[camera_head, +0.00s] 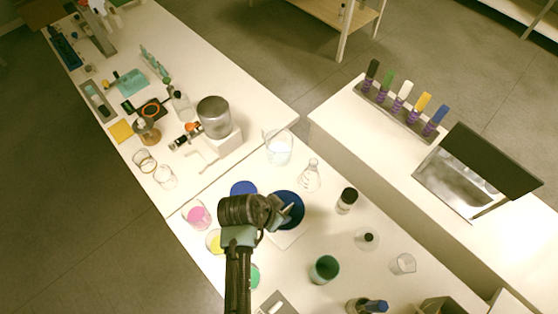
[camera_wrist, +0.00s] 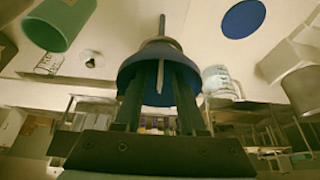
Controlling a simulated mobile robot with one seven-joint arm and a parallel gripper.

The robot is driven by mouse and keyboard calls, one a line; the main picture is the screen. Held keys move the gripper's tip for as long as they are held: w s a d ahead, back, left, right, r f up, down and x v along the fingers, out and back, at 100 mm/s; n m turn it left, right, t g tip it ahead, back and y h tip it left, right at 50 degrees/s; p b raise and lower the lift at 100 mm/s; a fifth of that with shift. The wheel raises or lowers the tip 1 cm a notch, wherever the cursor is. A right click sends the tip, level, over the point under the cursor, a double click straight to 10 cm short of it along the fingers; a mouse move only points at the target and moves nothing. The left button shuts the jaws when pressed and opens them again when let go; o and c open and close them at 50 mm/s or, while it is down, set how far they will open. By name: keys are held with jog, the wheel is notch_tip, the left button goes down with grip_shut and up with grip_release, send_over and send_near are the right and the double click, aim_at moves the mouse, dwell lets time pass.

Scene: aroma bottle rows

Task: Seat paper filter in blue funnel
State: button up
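The blue funnel (camera_head: 288,199) stands over a white base on the right-hand table, partly hidden by my gripper. In the wrist view its blue bowl (camera_wrist: 126,70) fills the middle, behind my fingers. My gripper (camera_head: 289,211) is at the funnel, its fingertips over the bowl. In the wrist view the two dark fingers of my gripper (camera_wrist: 160,75) stand apart. A thin pale strip shows between them; I cannot tell whether it touches either finger or is paper or a rod. I cannot make out the paper filter with certainty.
A flat blue disc (camera_head: 243,187) lies to the left of the funnel. A clear flask (camera_head: 310,176), a beaker (camera_head: 278,148), a dark-capped bottle (camera_head: 347,201) and a green cup (camera_head: 324,269) stand nearby. Pink (camera_head: 197,214) and yellow (camera_head: 214,241) containers stand left of my arm.

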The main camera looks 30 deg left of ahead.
jog(key=b+v, duration=0.1)
jog(key=v, duration=1.2)
jog(key=shift+b, duration=0.35)
jog(key=shift+d, duration=0.1)
jog(key=w+r+t+y+b, duration=0.2)
jog(key=w+r+t, duration=0.3)
jog(key=w+r, duration=0.6)
jog(key=w+d+r+n+t+y+b, duration=0.1)
jog(key=w+d+r+t, duration=0.15)
jog(key=r, duration=0.65)
jog(key=w+d+r+n+t, duration=0.15)
jog(key=w+r+t, duration=0.25)
jog(key=r, duration=0.4)
jog(key=s+d+r+t, duration=0.3)
jog(key=r, duration=0.6)
jog(key=s+d+r+t+h+b, duration=0.1)
jog(key=s+d+r+t, duration=0.3)
jog(key=r, duration=0.5)
jog(key=s+d+r+n+t+b, duration=0.1)
jog(key=s+d+r+t, duration=0.2)
jog(key=r, duration=0.6)
jog(key=shift+s+d+t, duration=0.35)
jog(key=shift+t, duration=0.2)
